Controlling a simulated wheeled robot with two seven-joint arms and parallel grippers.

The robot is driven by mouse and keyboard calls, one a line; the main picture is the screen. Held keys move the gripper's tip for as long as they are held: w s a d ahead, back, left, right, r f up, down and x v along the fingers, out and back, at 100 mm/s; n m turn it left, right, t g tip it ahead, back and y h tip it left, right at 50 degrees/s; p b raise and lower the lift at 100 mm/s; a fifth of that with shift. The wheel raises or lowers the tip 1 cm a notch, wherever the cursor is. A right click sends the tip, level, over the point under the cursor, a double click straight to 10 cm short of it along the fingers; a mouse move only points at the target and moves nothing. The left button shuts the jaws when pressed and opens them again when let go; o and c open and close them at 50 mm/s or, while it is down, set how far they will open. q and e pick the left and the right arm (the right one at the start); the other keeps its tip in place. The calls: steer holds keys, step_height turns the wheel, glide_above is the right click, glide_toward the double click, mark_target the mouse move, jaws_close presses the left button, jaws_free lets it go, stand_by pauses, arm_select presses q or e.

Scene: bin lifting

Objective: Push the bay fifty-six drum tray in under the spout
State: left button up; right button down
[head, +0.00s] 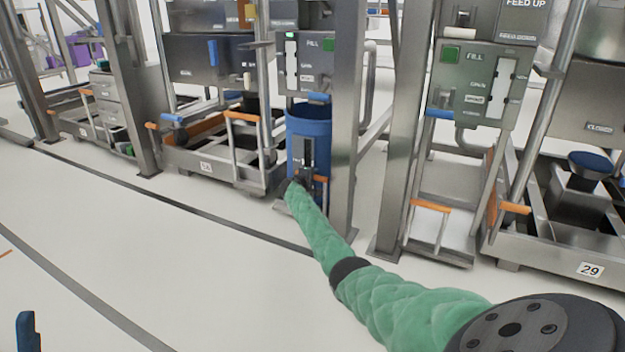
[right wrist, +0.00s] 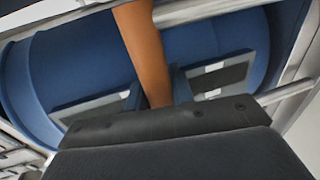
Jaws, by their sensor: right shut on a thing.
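A blue drum (head: 309,128) stands upright on a low tray in the middle bay, below the grey fill unit (head: 306,72). It fills much of the right wrist view (right wrist: 85,70). An orange handle bar (right wrist: 143,45) runs into my right gripper (right wrist: 158,102), whose jaws are shut on it. In the head view the right gripper (head: 303,172) is low in front of the drum, at the end of my green-sleeved arm. The gripper and drum hide most of the tray. No bay fifty-six label is readable.
Steel posts (head: 345,120) stand close right of the drum. A metal tray (head: 195,165) sits in the bay to the left, and one labelled 29 (head: 560,262) at the right. The empty bay frame (head: 440,205) has an orange handle. Open pale floor (head: 150,250) lies in front.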

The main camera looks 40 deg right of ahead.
steer(key=shift+w+d, duration=0.1)
steer(key=shift+d, duration=0.1)
steer(key=c, duration=1.2)
jaws_free()
steer(key=shift+a, duration=0.2)
